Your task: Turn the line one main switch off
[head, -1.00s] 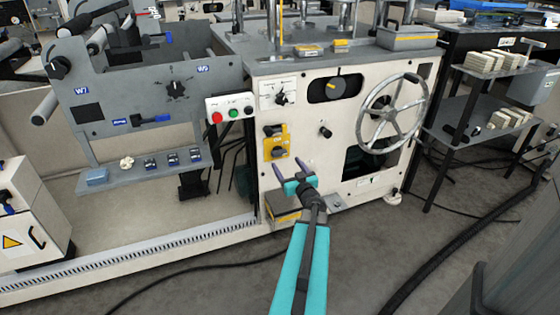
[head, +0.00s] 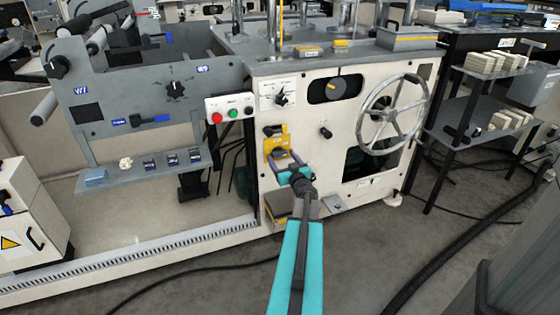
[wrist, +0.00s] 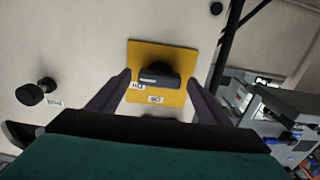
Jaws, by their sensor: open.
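The main switch is a black rotary handle on a yellow plate (head: 268,145) on the front of the cream machine. In the wrist view the black handle (wrist: 159,75) sits in the middle of the yellow plate (wrist: 172,55), with small white labels beside and below it. My gripper (head: 285,158) is open and points at the plate, its fingers overlapping the plate's lower part in the head view. In the wrist view the fingers (wrist: 160,95) stand left and right of the handle, apart from it. In the head view the fingers partly hide the handle.
A button box (head: 231,108) with red and green buttons is up and left of the plate. A black selector (head: 282,97) is above it. A large handwheel (head: 391,114) is to the right. A black knob (head: 326,132) also sticks out nearby.

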